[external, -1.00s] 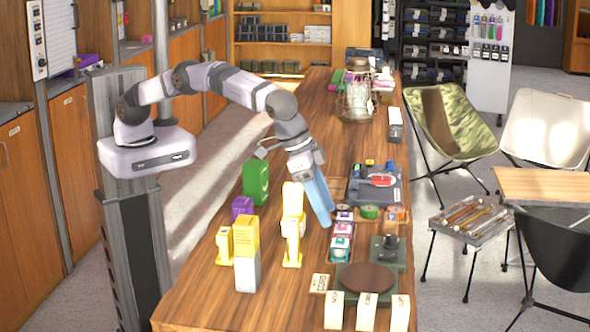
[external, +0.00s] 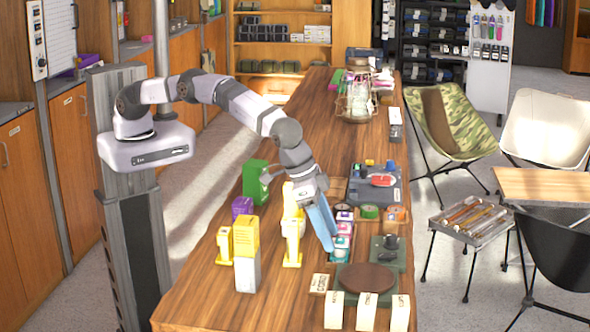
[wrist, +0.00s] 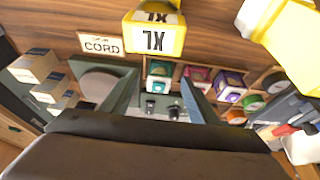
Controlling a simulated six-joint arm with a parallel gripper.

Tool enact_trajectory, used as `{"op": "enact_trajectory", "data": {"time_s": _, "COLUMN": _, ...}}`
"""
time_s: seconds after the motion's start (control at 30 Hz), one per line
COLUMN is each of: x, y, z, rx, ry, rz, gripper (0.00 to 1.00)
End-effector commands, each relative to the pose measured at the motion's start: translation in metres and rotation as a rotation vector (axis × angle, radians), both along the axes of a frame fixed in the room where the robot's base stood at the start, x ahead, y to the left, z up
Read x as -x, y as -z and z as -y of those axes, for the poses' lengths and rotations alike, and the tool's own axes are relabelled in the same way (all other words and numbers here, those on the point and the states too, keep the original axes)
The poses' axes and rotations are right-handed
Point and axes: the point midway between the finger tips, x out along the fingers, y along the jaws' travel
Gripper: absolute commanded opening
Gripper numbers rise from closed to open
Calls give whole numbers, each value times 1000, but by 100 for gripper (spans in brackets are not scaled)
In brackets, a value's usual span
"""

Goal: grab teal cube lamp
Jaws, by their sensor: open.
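A teal cube lamp (wrist: 159,84), a small box with a teal top and a white front with a teal disc, sits at the end of a row of similar cubes in the wrist view. In the external view the teal cube (external: 340,253) is just right of the fingertips, partly hidden. My gripper (external: 331,247) points down over the near end of the row, open and empty, with long blue fingers. In the wrist view my gripper (wrist: 162,84) has one finger on each side of the teal cube; contact cannot be told.
A pink cube (wrist: 196,76) and a purple cube (wrist: 230,85) continue the row. Yellow boxes (wrist: 155,32) stand nearby. A round dark board (external: 366,278), a CORD card (external: 320,283) and a green tray (external: 389,257) lie close by. The wooden table's (external: 215,300) front left is clear.

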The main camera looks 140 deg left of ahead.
Motion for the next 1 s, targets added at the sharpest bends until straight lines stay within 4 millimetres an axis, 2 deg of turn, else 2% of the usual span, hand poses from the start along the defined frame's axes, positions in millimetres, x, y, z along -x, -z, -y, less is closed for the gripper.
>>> {"op": "enact_trajectory", "data": {"time_s": 0.1, "x": -2, "y": 13, "z": -2, "rx": 0, "ry": 0, "rz": -1, "gripper": 55}}
{"op": "enact_trajectory", "data": {"time_s": 0.33, "x": -6, "y": 28, "z": -6, "rx": 0, "ry": 0, "rz": 0, "gripper": 55}}
{"op": "enact_trajectory", "data": {"time_s": 0.67, "x": -7, "y": 30, "z": -7, "rx": 0, "ry": 0, "rz": 1, "gripper": 55}}
{"op": "enact_trajectory", "data": {"time_s": 0.87, "x": -7, "y": 30, "z": -7, "rx": 0, "ry": 0, "rz": 1, "gripper": 9}}
{"op": "enact_trajectory", "data": {"time_s": 1.0, "x": -7, "y": 29, "z": -7, "rx": -1, "ry": 0, "rz": 2, "gripper": 9}}
